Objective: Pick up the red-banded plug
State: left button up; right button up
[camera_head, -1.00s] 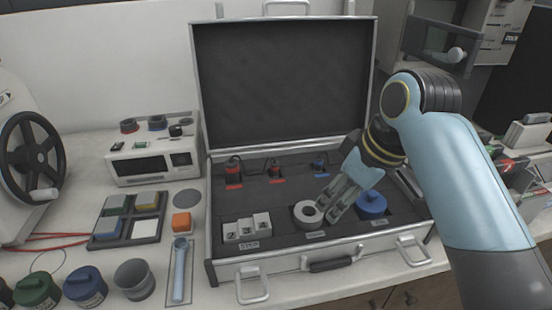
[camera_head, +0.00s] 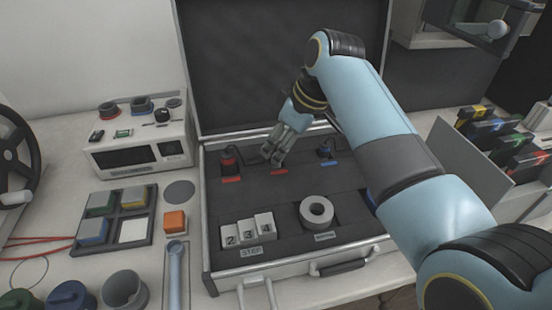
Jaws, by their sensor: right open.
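A red-banded plug (camera_head: 229,158) stands in the left of the open case's back row, behind a red label. A second red label (camera_head: 279,172) marks the middle place; the small red plug seen there earlier is now largely hidden by my right gripper. My right gripper (camera_head: 272,158) is open, fingers pointing down over that middle place. I cannot tell whether it touches the plug. A plug with a blue label (camera_head: 327,155) stands to the right. My left gripper is not in view.
The open case (camera_head: 214,280) holds numbered blocks (camera_head: 248,231) and a grey ring (camera_head: 316,212) in front. Its raised lid (camera_head: 235,60) stands behind my gripper. A white device (camera_head: 135,148) and a tray of coloured blocks (camera_head: 115,216) lie left. My right arm covers the case's right side.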

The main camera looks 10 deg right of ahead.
jog(key=shift+x, duration=1.15)
jog(key=shift+w+f, duration=0.15)
jog(key=shift+c, duration=2.2)
jog(key=c, duration=0.5)
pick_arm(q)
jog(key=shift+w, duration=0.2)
pick_arm(e)
grip_shut()
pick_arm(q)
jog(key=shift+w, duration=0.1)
